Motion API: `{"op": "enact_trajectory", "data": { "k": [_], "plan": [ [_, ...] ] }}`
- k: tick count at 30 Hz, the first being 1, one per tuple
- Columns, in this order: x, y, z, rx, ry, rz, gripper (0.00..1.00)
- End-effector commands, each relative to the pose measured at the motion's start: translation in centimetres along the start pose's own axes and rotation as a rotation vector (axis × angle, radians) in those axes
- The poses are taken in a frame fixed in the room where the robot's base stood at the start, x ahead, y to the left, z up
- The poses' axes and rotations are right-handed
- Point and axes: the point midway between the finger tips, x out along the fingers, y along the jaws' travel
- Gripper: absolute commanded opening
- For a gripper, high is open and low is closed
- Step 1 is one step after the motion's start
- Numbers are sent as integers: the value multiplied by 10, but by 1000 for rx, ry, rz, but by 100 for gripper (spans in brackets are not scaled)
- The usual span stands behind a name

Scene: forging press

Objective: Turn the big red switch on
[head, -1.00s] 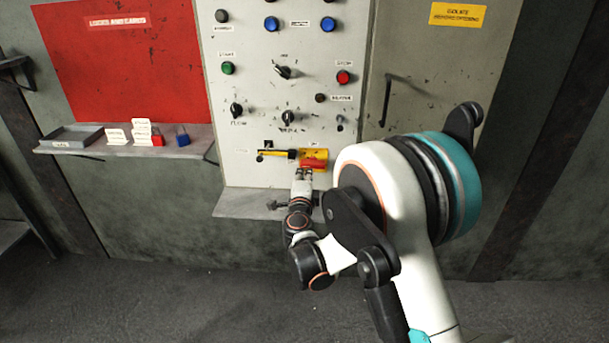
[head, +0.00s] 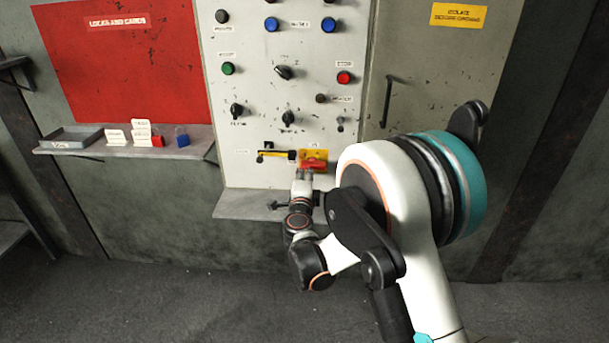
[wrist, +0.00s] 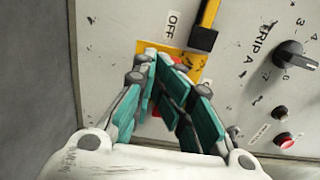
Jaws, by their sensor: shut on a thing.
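The big red switch (head: 313,165) is on a yellow plate (head: 318,153) low on the grey control panel. My gripper (head: 304,174) is at the red switch, below the plate. In the wrist view my gripper (wrist: 164,66) has its teal fingers closed in over the yellow plate (wrist: 190,62). Only a small bit of the red switch (wrist: 157,114) shows between the fingers; most of it is hidden, so its exact angle is unclear. A label reading OFF (wrist: 172,25) is beside the plate.
A yellow-and-black bar (head: 275,154) is just left of the plate. Knobs and coloured buttons, including a green button (head: 228,68), are above. A ledge (head: 250,205) juts out below. A shelf with padlocks and cards (head: 115,150) is at left.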

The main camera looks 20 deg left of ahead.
Motion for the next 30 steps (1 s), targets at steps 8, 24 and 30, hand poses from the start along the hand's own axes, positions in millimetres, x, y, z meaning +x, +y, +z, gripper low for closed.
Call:
{"op": "enact_trajectory", "data": {
  "k": [8, 24, 30],
  "plan": [
    [2, -8, -4, -11, 5, -4, 0],
    [2, -10, -5, -11, 7, -4, 0],
    [2, -11, -6, -11, 8, -4, 0]
  ]
}}
